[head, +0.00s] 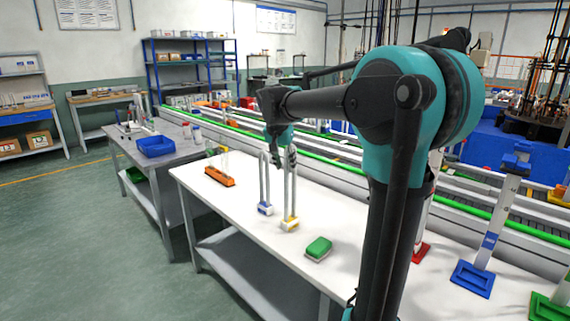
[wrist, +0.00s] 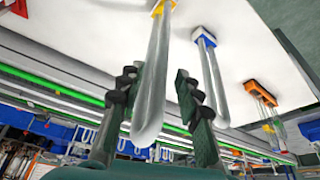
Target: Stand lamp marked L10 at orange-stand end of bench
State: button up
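A U-shaped glass lamp with a yellow base (head: 290,224) stands upright on the white bench (head: 220,208). In the wrist view its tube (wrist: 153,85) lies between my fingers. A similar lamp with a blue base (head: 265,208) stands just left of it, and it also shows in the wrist view (wrist: 204,39). I cannot read a mark L10 on either. My gripper (head: 282,157) is at the top of the yellow-based lamp. In the wrist view its fingers (wrist: 160,100) are apart, with a gap beside the tube. The orange stand (head: 220,177) is at the bench's far left end.
A green block (head: 318,248) lies on the bench nearer me. Free bench top lies between the blue-based lamp and the orange stand. A grey table with a blue bin (head: 156,146) stands beyond. Posts with blue (head: 472,279) and green bases stand at right. A green-edged conveyor runs behind.

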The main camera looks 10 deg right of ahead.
jog(key=v, duration=1.2)
jog(key=shift+r, duration=0.1)
